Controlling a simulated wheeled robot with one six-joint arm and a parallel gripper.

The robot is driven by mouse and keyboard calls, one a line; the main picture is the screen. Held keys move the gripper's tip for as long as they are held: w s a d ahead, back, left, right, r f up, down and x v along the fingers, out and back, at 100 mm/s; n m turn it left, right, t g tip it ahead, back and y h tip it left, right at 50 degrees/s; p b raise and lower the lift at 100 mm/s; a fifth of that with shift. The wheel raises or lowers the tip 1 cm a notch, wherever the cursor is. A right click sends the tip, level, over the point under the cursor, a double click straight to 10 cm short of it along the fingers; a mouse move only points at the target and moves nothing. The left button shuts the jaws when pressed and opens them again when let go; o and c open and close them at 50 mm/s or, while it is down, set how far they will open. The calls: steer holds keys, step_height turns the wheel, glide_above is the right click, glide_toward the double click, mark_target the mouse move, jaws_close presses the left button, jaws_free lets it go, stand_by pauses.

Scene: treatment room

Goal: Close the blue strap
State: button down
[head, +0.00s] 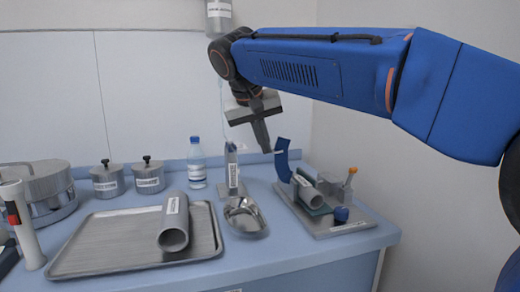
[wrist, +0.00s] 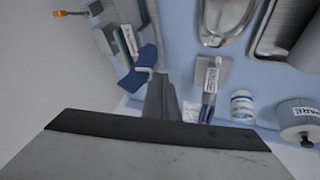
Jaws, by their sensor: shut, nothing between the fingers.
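The blue strap (head: 282,161) stands up as a curved band at the back left of a grey fixture (head: 347,228). The strap also shows in the wrist view (wrist: 140,70), left of my fingers. My gripper (head: 266,148) is shut and empty, pointing down just left of the strap's upper end. I cannot tell whether the fingers touch the strap. The fingers show in the wrist view (wrist: 161,92).
A wall is close behind.

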mark_target(283, 143)
steer(key=d+y, duration=0.1)
steer(key=d+r, duration=0.1)
steer(key=w+d+y, duration=0.1)
steer(key=shift+r+m+g+y, duration=0.3)
steer(key=shift+r+g, duration=0.1)
steer(key=shift+w+d+r+y, duration=0.2)
steer(key=shift+d+y, duration=0.25)
steer(key=shift+d, duration=0.15)
steer(key=shift+w+d+r+y, duration=0.1)
steer(key=shift+d+r+y, duration=0.05)
steer(key=shift+d+y, duration=0.35)
steer(key=w+d+f+g+y, duration=0.1)
steer(key=d+y, duration=0.1)
steer(key=d, duration=0.3)
steer(key=w+d+f+m+y, duration=0.1)
steer(key=w+d+y, duration=0.1)
steer(key=d, duration=0.4)
steer(key=shift+d+f+g+y, duration=0.2)
steer(key=shift+f+g+y, duration=0.2)
steer(key=shift+y, duration=0.15)
steer(key=shift+w, duration=0.15)
steer(key=shift+r, duration=0.15)
